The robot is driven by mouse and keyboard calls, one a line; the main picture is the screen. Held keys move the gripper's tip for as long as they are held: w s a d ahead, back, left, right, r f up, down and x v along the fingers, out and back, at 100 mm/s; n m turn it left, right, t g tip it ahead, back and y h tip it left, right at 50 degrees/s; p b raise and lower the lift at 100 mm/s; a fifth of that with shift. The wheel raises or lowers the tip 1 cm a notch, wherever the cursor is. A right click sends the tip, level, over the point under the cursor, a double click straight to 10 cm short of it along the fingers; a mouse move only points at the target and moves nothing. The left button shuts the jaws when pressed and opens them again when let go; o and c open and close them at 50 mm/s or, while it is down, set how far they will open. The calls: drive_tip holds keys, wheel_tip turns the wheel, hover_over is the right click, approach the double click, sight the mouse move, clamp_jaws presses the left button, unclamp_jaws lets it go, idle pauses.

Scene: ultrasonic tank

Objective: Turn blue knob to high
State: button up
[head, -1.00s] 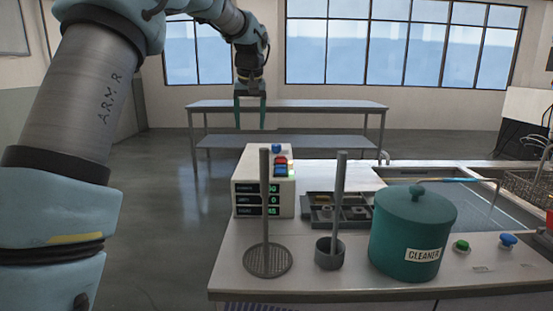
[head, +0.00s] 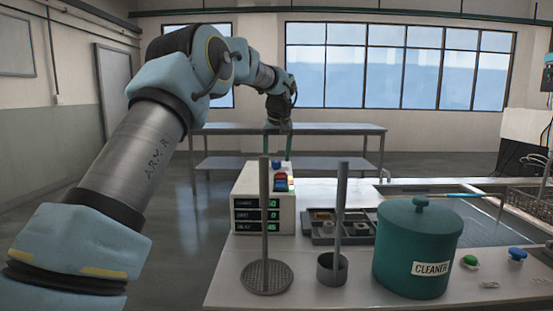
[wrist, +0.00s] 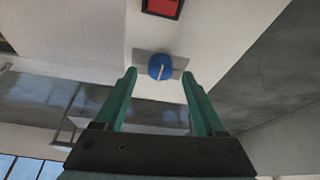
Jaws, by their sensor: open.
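The control box (head: 250,218) stands at the back left of the bench, with a blue knob (head: 277,165) and a red switch (head: 281,181) on top. In the wrist view the blue knob (wrist: 160,66) has a white pointer line and sits on a grey plate, near the red switch (wrist: 162,6). My gripper (head: 278,156) is open above the knob in the head view. In the wrist view my gripper (wrist: 159,72) has its green fingertips on either side of the knob, with gaps and no visible contact. Any position markings are too small to read.
Two rod stands, a mesh-based one (head: 267,278) and a cup-based one (head: 332,270), stand in front of the box. A green cleaner pot (head: 418,240), a green knob (head: 470,261) and another blue knob (head: 517,254) are to the right. A compartment tray (head: 325,239) lies behind.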

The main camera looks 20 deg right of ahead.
drive_tip(key=shift+x, duration=0.85)
drive_tip(key=shift+c, duration=0.4)
clamp_jaws()
